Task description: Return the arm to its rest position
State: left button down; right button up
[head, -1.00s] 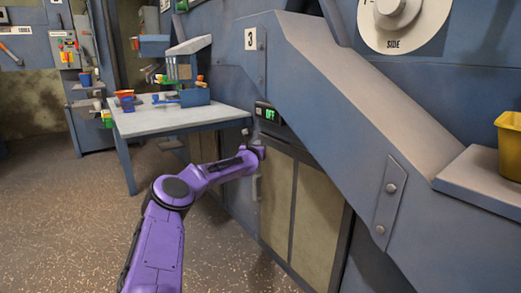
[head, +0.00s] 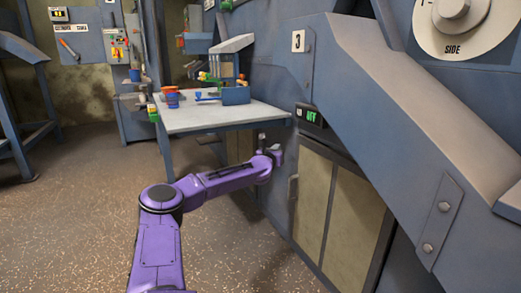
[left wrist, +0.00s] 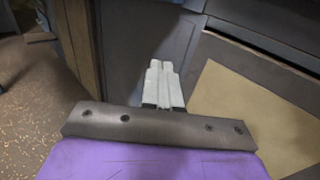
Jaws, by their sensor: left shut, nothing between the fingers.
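My purple left arm reaches forward in the head view, and its gripper (head: 264,143) is at the far end, in front of the blue machine wall between the work table and the cabinet doors. In the left wrist view the two pale fingers (left wrist: 162,84) are pressed together with nothing between them. They point towards a blue-grey panel and look clear of it, though the exact gap cannot be told. My right gripper is out of view.
A small display (head: 310,116) reading OFF sits above the beige cabinet doors (head: 330,208). A work table (head: 205,118) with coloured parts stands beyond the gripper. A sloping chute (head: 400,110) fills the right. The speckled floor at left is open.

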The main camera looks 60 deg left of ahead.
pick_arm(q)
jog(key=s+p, duration=0.3)
jog(key=s, duration=0.2)
jog(key=shift+d+p, duration=0.15)
jog(key=shift+p, duration=0.25)
